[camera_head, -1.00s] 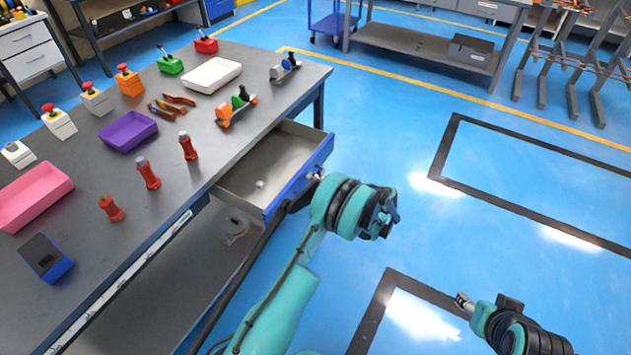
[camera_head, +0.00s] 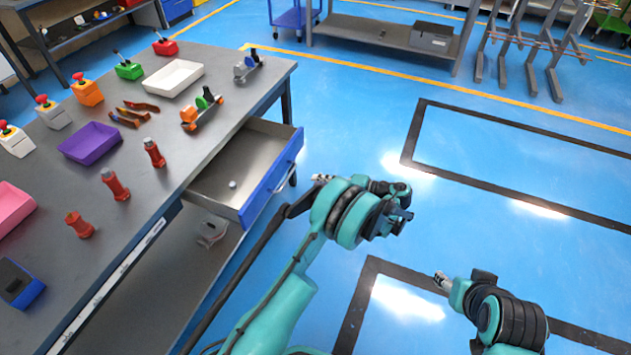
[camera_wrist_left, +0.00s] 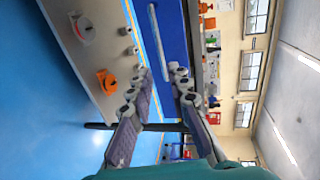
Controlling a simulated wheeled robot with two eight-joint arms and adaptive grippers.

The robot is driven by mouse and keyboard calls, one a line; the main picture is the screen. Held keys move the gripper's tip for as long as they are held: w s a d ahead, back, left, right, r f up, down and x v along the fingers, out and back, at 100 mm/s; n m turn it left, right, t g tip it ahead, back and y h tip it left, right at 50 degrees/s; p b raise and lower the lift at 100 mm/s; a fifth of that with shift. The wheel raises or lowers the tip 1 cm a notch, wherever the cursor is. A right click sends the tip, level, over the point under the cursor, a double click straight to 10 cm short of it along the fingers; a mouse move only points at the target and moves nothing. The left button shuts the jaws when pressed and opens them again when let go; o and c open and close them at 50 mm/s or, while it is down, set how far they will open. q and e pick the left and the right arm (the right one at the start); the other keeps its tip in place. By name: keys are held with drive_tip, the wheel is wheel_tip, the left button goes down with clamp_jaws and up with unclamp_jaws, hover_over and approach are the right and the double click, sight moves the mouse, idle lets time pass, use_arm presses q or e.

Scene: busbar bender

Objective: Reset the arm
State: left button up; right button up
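My left gripper (camera_head: 322,178) is partly hidden behind my teal left arm. It is in the air just right of the blue front of the open drawer (camera_head: 272,176), apart from it. In the left wrist view its two fingers (camera_wrist_left: 163,75) are spread with nothing held between them, and a blue front with a pale handle (camera_wrist_left: 158,45) lies beyond them. My right gripper (camera_head: 443,282) is at the lower right over open floor. It is too small to tell whether its fingers are open.
The grey workbench (camera_head: 205,140) on the left holds red bottle-like parts (camera_head: 115,185), a purple tray (camera_head: 90,144), a white tray (camera_head: 173,78) and button boxes. A small white round piece (camera_head: 232,184) lies in the drawer.

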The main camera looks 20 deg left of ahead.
idle(0.4)
use_arm(q)
drive_tip(key=s+a+r+m+t+h, duration=0.1)
drive_tip(key=s+a+r+h, duration=0.1)
drive_tip(key=s+r+h, duration=0.3)
drive_tip(key=s+a+r+m+t+h, duration=0.1)
drive_tip(key=s+a+r+h, duration=0.15)
drive_tip(key=r, duration=0.55)
drive_tip(key=s+d+n+t+h, duration=0.1)
drive_tip(key=s+d+t+h, duration=0.1)
drive_tip(key=s, duration=0.8)
drive_tip(key=s+d+n+t+h, duration=0.1)
drive_tip(key=s+d+h, duration=0.4)
drive_tip(key=s, duration=0.5)
drive_tip(key=shift+s+r+n+t+h, duration=0.3)
drive_tip(key=shift+s+n+t+h, duration=0.1)
drive_tip(key=shift+t+h, duration=0.2)
